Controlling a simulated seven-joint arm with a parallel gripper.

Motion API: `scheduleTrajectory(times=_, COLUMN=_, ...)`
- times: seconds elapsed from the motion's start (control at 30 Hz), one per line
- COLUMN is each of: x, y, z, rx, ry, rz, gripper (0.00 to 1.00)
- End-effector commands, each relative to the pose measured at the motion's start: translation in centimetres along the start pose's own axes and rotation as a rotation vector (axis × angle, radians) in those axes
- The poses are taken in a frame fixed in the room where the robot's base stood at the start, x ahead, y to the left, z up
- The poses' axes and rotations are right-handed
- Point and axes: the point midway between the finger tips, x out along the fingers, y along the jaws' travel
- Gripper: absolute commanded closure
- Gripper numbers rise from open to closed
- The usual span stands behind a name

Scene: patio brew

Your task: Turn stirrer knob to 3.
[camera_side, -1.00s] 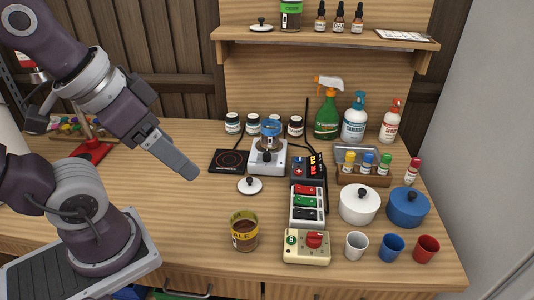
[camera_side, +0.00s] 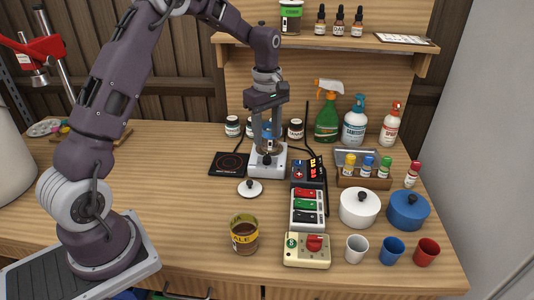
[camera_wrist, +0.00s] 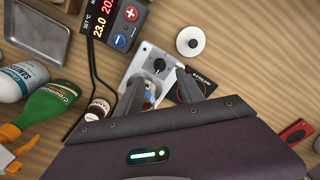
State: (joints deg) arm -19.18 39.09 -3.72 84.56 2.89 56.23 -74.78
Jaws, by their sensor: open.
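The stirrer (camera_side: 280,164) is a white box on the table, in the middle of the side view. In the wrist view its white top (camera_wrist: 144,61) carries a round black knob (camera_wrist: 159,66) with a light mark. A glass vessel (camera_wrist: 149,98) stands on the stirrer and is partly hidden by the fingers. My gripper (camera_side: 267,147) points down over the stirrer, in front of the vessel. In the wrist view my gripper (camera_wrist: 159,80) is open, its fingertips apart on either side of the knob's line. I cannot tell the knob's setting or whether the fingers touch anything.
A black hot plate (camera_side: 229,163) lies left of the stirrer, a controller with red digits (camera_side: 306,168) right of it. A white lid (camera_side: 250,188) lies in front. Switches (camera_side: 307,207) and a red-knobbed box (camera_side: 307,255) stand front right.

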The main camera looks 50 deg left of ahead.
Motion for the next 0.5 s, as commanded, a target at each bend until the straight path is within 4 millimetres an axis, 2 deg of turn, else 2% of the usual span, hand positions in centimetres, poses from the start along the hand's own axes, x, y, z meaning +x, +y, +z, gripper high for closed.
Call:
scheduleTrajectory(times=0.33, x=5.9, y=0.0, z=-0.1, rx=-0.012, ry=-0.004, rz=-0.007, gripper=0.55)
scheduleTrajectory(times=0.5, x=7.3, y=0.1, z=0.0, rx=-0.01, ry=-0.003, rz=-0.005, gripper=0.55)
